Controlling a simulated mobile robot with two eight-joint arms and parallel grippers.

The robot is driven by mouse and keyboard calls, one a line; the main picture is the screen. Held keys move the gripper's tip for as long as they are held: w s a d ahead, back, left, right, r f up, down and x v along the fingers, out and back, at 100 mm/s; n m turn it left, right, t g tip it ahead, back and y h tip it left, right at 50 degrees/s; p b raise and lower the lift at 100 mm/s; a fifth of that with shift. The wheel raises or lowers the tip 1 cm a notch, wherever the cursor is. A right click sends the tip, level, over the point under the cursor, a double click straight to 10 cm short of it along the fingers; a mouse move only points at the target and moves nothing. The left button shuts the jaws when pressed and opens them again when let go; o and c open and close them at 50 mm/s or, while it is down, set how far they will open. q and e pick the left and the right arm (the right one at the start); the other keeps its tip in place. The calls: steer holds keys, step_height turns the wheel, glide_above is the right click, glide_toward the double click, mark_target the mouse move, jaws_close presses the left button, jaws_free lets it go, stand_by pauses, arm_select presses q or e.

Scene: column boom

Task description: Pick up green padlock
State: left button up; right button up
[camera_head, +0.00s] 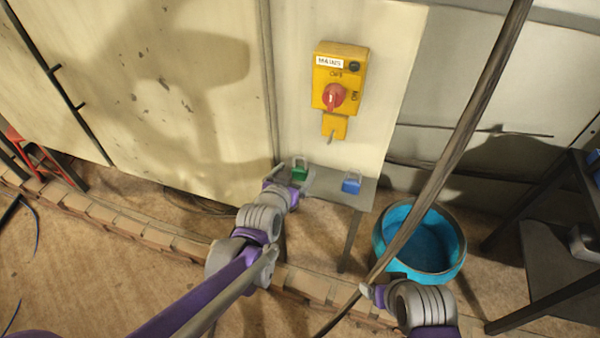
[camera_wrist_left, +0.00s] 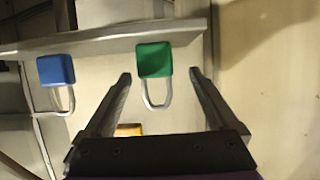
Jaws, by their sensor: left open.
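The green padlock (camera_head: 299,174) is on the small grey shelf, with its shackle pointing up. In the left wrist view the green padlock (camera_wrist_left: 154,60) appears with its shackle between my open fingers and its body around the fingertip line. My left gripper (camera_head: 291,181) is open around the padlock's place; it also shows in the left wrist view (camera_wrist_left: 160,76). A gap shows between each finger and the padlock, so it is not gripped. My right gripper (camera_head: 372,293) is low in the head view, by the blue tub; its jaws are too small to read.
A blue padlock (camera_head: 351,183) sits on the same shelf (camera_head: 335,190), to the right. A yellow switch box (camera_head: 340,78) with a red knob hangs above. A slanted pole (camera_head: 452,150) crosses before the blue tub (camera_head: 393,230). A dark rack (camera_head: 560,250) stands right.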

mark_target(301, 167)
arm_select(q)
steer(key=shift+d+x, duration=0.1)
steer(key=shift+x, duration=1.2)
steer(key=shift+d+x, duration=0.15)
steer(key=shift+x, duration=1.2)
steer(key=shift+s+f, duration=0.15)
steer(key=shift+f, duration=0.05)
jaws_close()
steer(key=shift+s+r, duration=0.1)
steer(key=shift+r, duration=0.05)
